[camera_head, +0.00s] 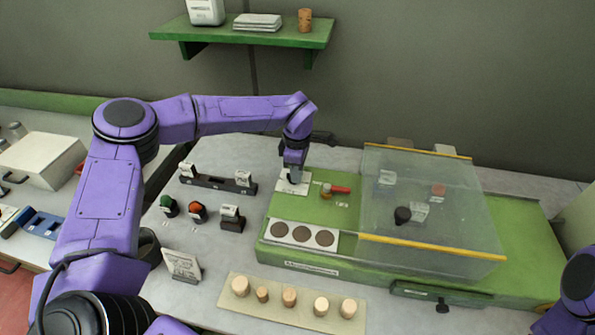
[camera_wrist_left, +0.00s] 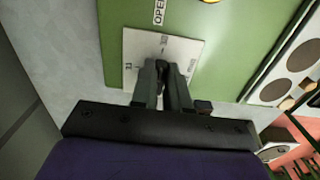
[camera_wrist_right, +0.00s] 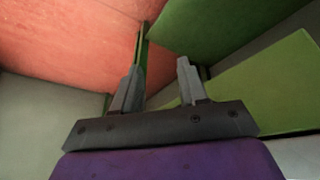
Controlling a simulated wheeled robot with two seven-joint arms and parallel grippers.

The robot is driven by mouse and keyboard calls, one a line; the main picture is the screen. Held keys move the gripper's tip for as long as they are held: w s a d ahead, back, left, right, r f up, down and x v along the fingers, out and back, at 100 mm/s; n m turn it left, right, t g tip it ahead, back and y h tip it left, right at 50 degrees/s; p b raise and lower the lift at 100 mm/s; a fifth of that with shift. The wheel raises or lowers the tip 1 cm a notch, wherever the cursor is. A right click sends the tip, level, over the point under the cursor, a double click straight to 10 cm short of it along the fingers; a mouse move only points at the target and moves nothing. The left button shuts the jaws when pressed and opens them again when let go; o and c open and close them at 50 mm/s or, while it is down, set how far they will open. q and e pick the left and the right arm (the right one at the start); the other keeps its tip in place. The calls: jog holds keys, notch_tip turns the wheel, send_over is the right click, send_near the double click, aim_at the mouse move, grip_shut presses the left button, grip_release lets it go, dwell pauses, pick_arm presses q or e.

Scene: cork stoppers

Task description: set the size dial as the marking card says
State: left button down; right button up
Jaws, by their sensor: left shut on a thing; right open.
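The size dial's white plate (camera_head: 283,186) is on the green machine, at its left end. It also shows in the left wrist view (camera_wrist_left: 136,51), with small printed marks; the dial's knob is mostly hidden by my fingers. My left gripper (camera_head: 292,176) reaches down onto the plate and is shut on the knob; it also shows in the left wrist view (camera_wrist_left: 163,80). The marking card (camera_head: 183,266) seems to be the small white card standing at the front left; its writing is too small to read. My right gripper (camera_wrist_right: 158,80) is open and empty, away from the dial.
A clear cover (camera_head: 420,205) with yellow edges stands on the green machine (camera_head: 530,240), right of a red lever (camera_head: 340,190). A board with several corks (camera_head: 290,298) lies in front. Stamps and small holders (camera_head: 197,210) stand left. A green shelf (camera_head: 245,38) hangs above.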

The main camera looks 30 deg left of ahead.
pick_arm(q)
jog(key=c, duration=1.4)
grip_release()
jog(key=shift+w+r, duration=0.15)
jog(key=shift+r, duration=0.05)
jog(key=shift+o, duration=1.4)
jog(key=shift+a, duration=0.1)
jog(key=shift+r, duration=0.25)
notch_tip(320, 180, up, 10)
jog(key=b, duration=0.2)
jog(key=shift+b, duration=0.3)
jog(key=shift+s+f, duration=0.1)
jog(key=shift+s, duration=0.1)
